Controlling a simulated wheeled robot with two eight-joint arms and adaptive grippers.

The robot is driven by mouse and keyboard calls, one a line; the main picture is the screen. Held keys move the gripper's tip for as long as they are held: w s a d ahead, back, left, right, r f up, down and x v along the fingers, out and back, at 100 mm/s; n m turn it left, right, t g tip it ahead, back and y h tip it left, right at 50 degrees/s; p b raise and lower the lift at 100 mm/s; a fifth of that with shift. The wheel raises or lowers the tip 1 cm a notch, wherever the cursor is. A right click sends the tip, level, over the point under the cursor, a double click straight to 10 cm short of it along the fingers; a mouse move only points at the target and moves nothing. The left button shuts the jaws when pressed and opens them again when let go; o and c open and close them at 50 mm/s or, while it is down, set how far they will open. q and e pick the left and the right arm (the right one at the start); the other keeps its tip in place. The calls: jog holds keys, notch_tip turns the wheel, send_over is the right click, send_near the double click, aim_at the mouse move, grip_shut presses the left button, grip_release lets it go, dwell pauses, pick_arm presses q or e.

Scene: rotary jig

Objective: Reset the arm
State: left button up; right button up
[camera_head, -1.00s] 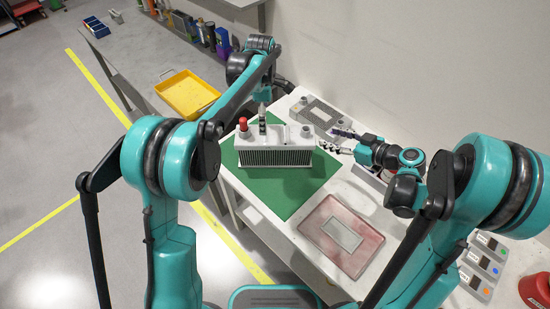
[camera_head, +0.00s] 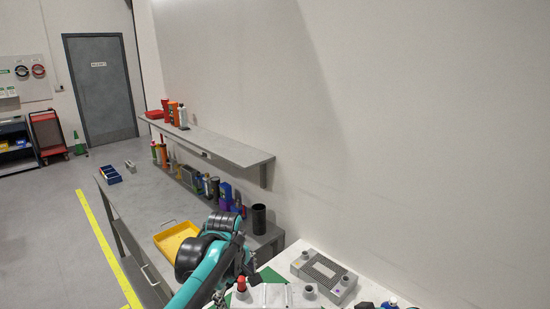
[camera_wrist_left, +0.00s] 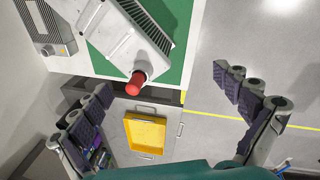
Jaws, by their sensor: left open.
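A light grey finned block (camera_wrist_left: 135,38) with a red cap (camera_wrist_left: 136,84) on one end rests on a green mat (camera_wrist_left: 107,64) in the left wrist view. In the head view only the block's top (camera_head: 275,295) and its red cap (camera_head: 241,284) show at the bottom edge. My left gripper (camera_wrist_left: 165,103) is open, with its dark padded fingers wide apart and nothing between them. The red cap lies between and beyond the fingers in the picture, apart from both. My left arm (camera_head: 205,270) hides part of the bench. Only a sliver of my right arm shows, without its fingers.
A grey perforated fixture (camera_head: 323,275) lies on the white table near the wall. A yellow tray (camera_head: 165,240) sits on the grey side bench (camera_head: 150,205), with bottles and a black cylinder (camera_head: 259,219) along its back. A shelf (camera_head: 225,145) overhangs the bench.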

pick_arm(q)
jog(key=s+a+f+m+t+b, duration=0.1)
jog(key=s+a+f+m, duration=0.1)
jog(key=s+m, duration=0.2)
jog(key=s+a+f+m+t+b, duration=0.1)
jog(key=s+a+f+m+t, duration=0.1)
jog(key=s, duration=0.7)
jog(key=s+a+f+m+t+b, duration=0.1)
jog(key=s+a+f+m+b, duration=0.1)
jog(key=s+a+f+m, duration=0.2)
jog(key=s+m, duration=0.2)
jog(key=shift+s+f+t, duration=0.25)
jog(key=shift+s+t, duration=0.15)
pick_arm(e)
jog(key=s+d+f+m+h, duration=0.2)
jog(key=s+m+h, duration=0.3)
jog(key=s, duration=1)
jog(key=shift+d+f+m+h, duration=0.15)
jog(key=shift+d+m+h, duration=0.25)
jog(key=shift+h, duration=0.2)
jog(key=shift+w, duration=0.1)
